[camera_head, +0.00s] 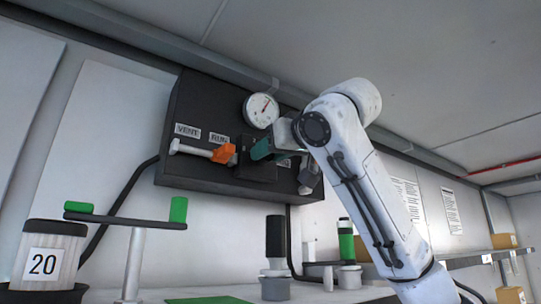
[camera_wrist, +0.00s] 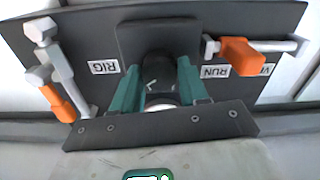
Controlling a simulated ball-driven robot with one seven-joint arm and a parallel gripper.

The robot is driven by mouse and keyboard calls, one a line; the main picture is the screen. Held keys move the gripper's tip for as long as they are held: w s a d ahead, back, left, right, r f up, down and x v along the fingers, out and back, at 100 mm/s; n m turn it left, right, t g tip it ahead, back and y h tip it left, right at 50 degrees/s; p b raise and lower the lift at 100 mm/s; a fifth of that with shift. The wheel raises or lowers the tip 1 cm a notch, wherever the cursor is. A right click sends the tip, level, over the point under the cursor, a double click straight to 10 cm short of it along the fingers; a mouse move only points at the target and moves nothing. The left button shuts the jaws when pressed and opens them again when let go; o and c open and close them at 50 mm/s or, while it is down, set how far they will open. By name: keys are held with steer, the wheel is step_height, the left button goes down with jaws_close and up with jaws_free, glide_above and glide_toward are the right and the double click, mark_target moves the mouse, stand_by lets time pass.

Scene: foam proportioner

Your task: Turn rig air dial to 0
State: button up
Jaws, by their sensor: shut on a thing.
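The rig air dial (camera_wrist: 158,68) is a dark round knob on a black plate (camera_wrist: 160,37) in the wrist view. My gripper (camera_wrist: 159,80) has its two teal fingers on either side of the knob and is shut on it. Part of the knob is hidden between the fingers, and I cannot read its setting. In the head view my gripper (camera_head: 264,149) reaches the dark panel (camera_head: 205,100) below a round white gauge (camera_head: 261,110) with a red needle. My gripper hides the dial there.
An orange-handled lever (camera_head: 223,154) is left of my gripper, below the VENT and RUN labels; it also shows in the wrist view (camera_wrist: 239,56). A second orange-handled lever (camera_wrist: 57,102) is near the RIG label (camera_wrist: 103,67). A "20" container (camera_head: 46,262) and green-ended crossbar (camera_head: 126,219) stand lower left.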

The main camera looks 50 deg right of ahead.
steer(key=shift+n+p, duration=0.65)
steer(key=shift+n, duration=12.45)
steer(key=o, duration=1.1)
steer(key=shift+r, duration=0.1)
steer(key=shift+c, duration=0.2)
steer(key=shift+s, duration=0.1)
steer(key=b+v, duration=0.3)
steer(key=v, duration=0.7)
steer(key=shift+s+b, duration=0.3)
steer(key=shift+b, duration=0.1)
steer(key=shift+a, duration=0.1)
